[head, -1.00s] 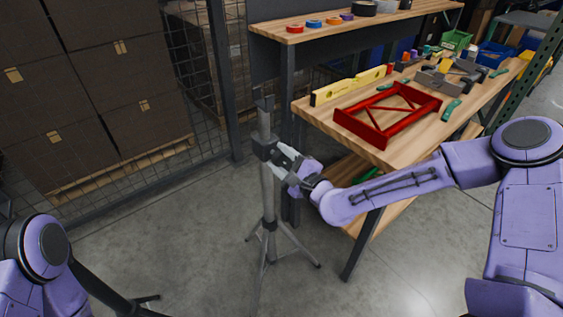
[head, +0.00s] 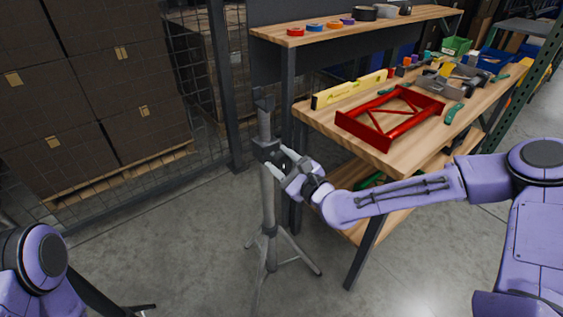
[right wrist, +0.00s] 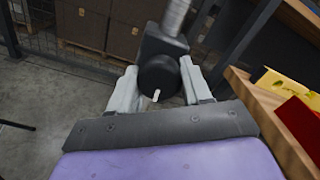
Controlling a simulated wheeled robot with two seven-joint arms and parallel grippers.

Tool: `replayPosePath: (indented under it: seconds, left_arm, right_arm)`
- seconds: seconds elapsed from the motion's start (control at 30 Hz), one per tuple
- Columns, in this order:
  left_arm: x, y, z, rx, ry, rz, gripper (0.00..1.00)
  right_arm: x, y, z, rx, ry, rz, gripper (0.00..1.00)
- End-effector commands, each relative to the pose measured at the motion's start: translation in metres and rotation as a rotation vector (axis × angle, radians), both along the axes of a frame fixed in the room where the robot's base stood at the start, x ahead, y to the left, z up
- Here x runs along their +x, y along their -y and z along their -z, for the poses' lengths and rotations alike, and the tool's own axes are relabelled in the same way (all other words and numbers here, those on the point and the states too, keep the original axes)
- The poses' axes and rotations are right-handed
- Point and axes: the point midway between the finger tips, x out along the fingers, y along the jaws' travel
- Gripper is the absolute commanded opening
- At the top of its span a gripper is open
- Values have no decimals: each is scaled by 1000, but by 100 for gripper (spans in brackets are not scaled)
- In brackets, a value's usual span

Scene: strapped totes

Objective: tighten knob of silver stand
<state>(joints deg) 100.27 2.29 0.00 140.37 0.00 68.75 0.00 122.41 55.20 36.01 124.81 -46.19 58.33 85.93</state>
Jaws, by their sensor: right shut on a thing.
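The silver stand (head: 268,205) stands upright on a tripod base on the floor, left of the workbench. A dark clamp collar (head: 266,150) sits on its upper pole. The round black knob (right wrist: 159,76) of this collar, with a small white mark, shows in the right wrist view. My right gripper (head: 282,163) is at the collar, and in the right wrist view its two pale fingers (right wrist: 158,84) are on either side of the knob, shut on it. In the head view the gripper largely hides the knob. My left gripper is not in view; only part of my left arm shows.
The wooden workbench (head: 385,150) stands close to the right of the stand. It carries a red frame (head: 390,117), a yellow level (head: 350,90) and several tools. A wire fence with stacked boxes (head: 90,90) is behind. Open floor lies in front.

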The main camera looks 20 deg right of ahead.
Motion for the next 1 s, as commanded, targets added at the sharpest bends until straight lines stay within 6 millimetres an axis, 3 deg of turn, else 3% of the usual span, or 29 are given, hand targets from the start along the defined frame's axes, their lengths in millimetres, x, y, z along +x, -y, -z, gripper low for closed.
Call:
replayPosePath:
  seconds: [0.23, 0.27, 0.3, 0.67, 1.0]
  left_arm:
    - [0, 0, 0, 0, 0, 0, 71]
    - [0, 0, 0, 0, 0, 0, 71]
    - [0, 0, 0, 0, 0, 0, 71]
    - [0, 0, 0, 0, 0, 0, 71]
    - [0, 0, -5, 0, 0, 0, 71]
  right_arm:
    - [0, 1, 1, 0, -3, 3, 18]
    - [0, 1, 1, 0, -3, 3, 58]
    - [0, 1, 2, 0, -3, 3, 71]
    - [-5, 3, 1, 0, -2, 1, 71]
    - [-74, 29, -2, 7, -2, 5, 71]
